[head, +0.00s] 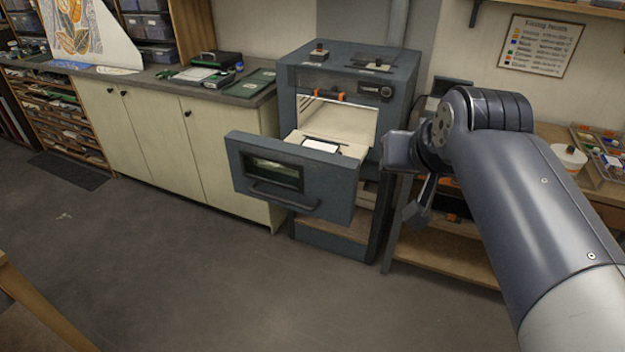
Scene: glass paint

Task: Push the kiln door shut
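The blue-grey kiln (398,75) stands against the back wall, with its chamber lit and visible from the front. The kiln door (240,172), a panel with a dark window and a bar handle, stands open in front of the chamber, its right end near the kiln's right front edge. A pale slab with a small white piece (320,146) shows behind the door's top edge. My gripper (408,180) is just right of the door and the kiln's front. It is partly hidden by my wrist, and whether its fingers are open is unclear.
Cream cabinets (145,130) with a counter run left of the kiln. A wooden shelf unit (440,255) stands to its right, behind my arm. A wooden table edge (35,305) shows at lower left. The grey floor (190,270) before the door is clear.

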